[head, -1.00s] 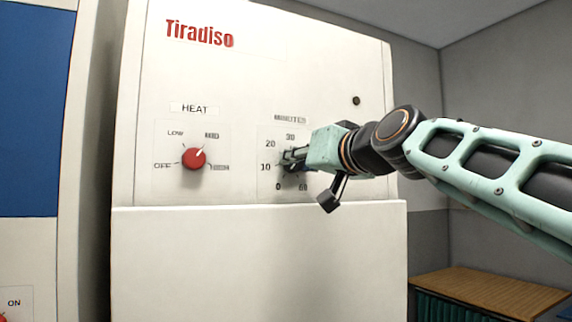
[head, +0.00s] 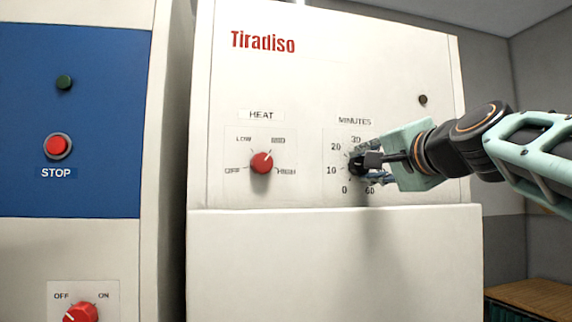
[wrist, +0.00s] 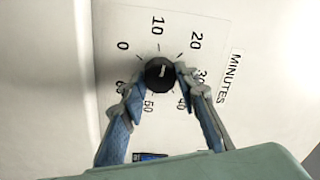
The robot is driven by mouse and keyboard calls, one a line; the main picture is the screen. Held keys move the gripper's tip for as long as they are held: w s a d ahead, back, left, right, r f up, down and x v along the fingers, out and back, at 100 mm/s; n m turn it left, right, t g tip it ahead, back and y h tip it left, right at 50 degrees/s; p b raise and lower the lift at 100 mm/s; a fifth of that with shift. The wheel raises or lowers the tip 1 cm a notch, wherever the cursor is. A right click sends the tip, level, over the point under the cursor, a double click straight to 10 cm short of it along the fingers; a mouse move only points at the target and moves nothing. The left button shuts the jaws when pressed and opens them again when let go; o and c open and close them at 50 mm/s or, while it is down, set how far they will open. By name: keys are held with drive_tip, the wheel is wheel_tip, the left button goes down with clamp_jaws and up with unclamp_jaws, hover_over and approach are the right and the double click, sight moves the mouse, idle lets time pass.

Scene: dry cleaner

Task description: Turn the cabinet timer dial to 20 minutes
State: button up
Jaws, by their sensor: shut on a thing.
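The cabinet timer dial is a round black knob (head: 355,166) on the white Tiradiso cabinet (head: 330,250), under the word MINUTES, with numbers from 0 to 60 around it. In the wrist view the knob (wrist: 160,75) shows a short white mark near its middle, lying roughly in line with the 10; its exact reading is hard to tell. My gripper (head: 366,163) reaches the knob from the right. In the wrist view my gripper (wrist: 159,80) is shut on the knob, one fingertip on each side. The fingers partly cover the numbers from 30 to 60.
A red HEAT knob (head: 261,162) sits left of the timer on the same panel. A small dark button (head: 423,99) is above right. A blue panel with a red STOP button (head: 58,146) and a red OFF/ON knob (head: 81,313) stand further left.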

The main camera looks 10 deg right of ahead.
drive_tip(key=m+p, duration=0.1)
drive_tip(key=m, duration=0.5)
drive_tip(key=shift+p, duration=0.3)
idle(0.4)
drive_tip(key=o, duration=1.1)
drive_tip(key=shift+o, duration=0.2)
drive_tip(key=shift+s, duration=0.1)
drive_tip(key=s, duration=1.2)
drive_tip(key=shift+d, duration=0.2)
drive_tip(key=shift+w, duration=0.1)
